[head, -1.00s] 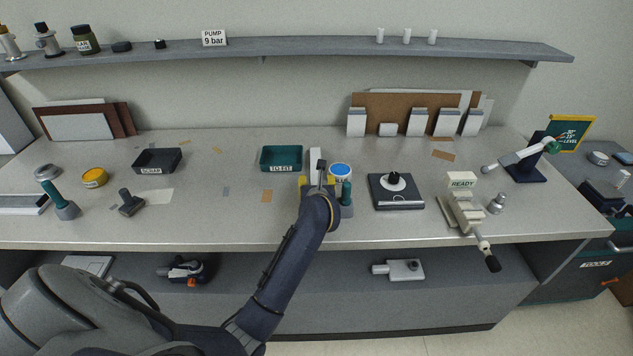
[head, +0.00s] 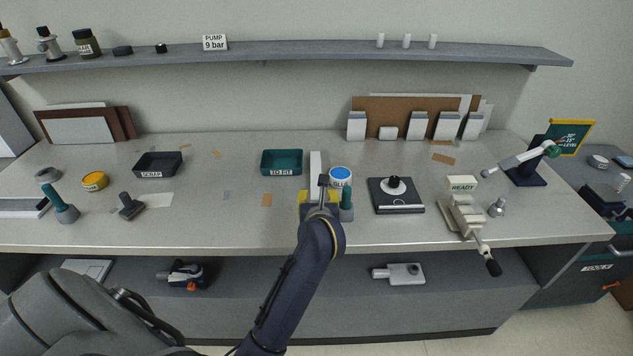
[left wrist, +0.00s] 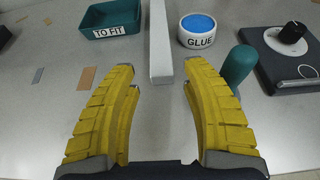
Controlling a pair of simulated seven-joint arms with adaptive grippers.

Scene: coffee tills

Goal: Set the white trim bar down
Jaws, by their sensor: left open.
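The white trim bar (head: 316,164) lies on the bench between the teal TO FIT tray (head: 281,161) and the GLUE pot (head: 340,177). In the left wrist view the bar (left wrist: 160,42) points away from me, its near end around the level of the fingertips. My left gripper (head: 319,196) is open, its yellow fingers wide apart. In the left wrist view the gripper (left wrist: 160,76) has clear gaps between the bar and both fingers. My right gripper is not in view.
A teal-handled tool (head: 346,198) stands close to the right of my left gripper; it also shows in the left wrist view (left wrist: 238,66). A dark device with a knob (head: 396,194) is further right. The bench left of my gripper is mostly clear, towards the SCRAP tray (head: 158,163).

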